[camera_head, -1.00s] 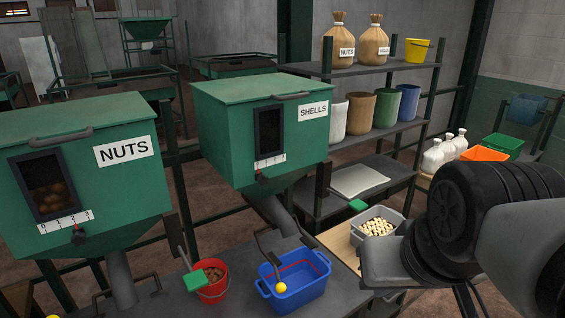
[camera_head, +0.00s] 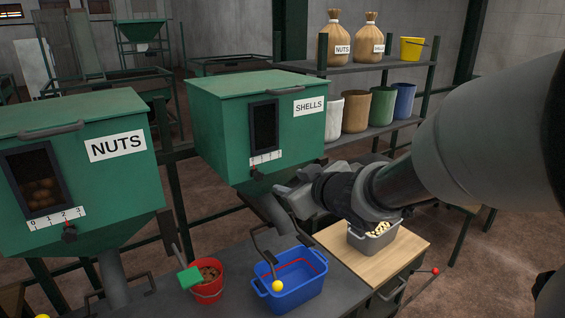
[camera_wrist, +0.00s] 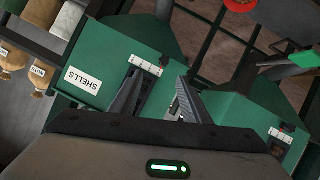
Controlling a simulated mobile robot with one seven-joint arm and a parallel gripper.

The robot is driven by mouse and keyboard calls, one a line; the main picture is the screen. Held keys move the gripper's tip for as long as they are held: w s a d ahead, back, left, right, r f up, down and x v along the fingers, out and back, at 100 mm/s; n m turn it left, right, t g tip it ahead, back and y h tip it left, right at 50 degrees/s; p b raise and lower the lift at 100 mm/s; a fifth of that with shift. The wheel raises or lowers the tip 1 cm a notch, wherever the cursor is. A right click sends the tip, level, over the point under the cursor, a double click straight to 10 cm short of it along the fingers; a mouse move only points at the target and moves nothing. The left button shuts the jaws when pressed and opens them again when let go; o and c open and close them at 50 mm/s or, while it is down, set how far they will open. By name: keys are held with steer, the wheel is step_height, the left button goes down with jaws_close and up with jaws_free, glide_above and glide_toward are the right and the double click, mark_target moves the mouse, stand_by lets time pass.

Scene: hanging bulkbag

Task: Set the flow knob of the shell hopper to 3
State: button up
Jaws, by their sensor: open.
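The shell hopper (camera_head: 225,125) is a green box with a SHELLS label, a dark window and a white number scale (camera_head: 267,158). Its dark flow knob (camera_head: 258,174) sits just below the scale; its exact setting is too small to read. My gripper (camera_head: 283,190) is at the lower right of the knob, apart from it in the picture. In the wrist view my gripper (camera_wrist: 158,85) has its two fingers apart with nothing between them. They point toward the hopper's scale (camera_wrist: 146,65).
The nut hopper (camera_head: 85,160) stands at the left with its own scale and knob. Below are a red bucket (camera_head: 208,291), a blue tub (camera_head: 295,293) and a grey bin (camera_head: 372,242) on a wooden board. A shelf (camera_head: 385,133) with sacks and bins stands behind.

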mark_target(260, 175)
steer(key=shift+y, duration=0.4)
steer(key=b+x, duration=0.1)
steer(key=x, duration=0.5)
steer(key=b+x, duration=0.1)
steer(key=x, duration=0.5)
steer(key=b+x, duration=0.1)
steer(key=x, duration=0.5)
steer(key=shift+s+a, duration=0.15)
steer(key=shift+a, duration=0.25)
jaws_close()
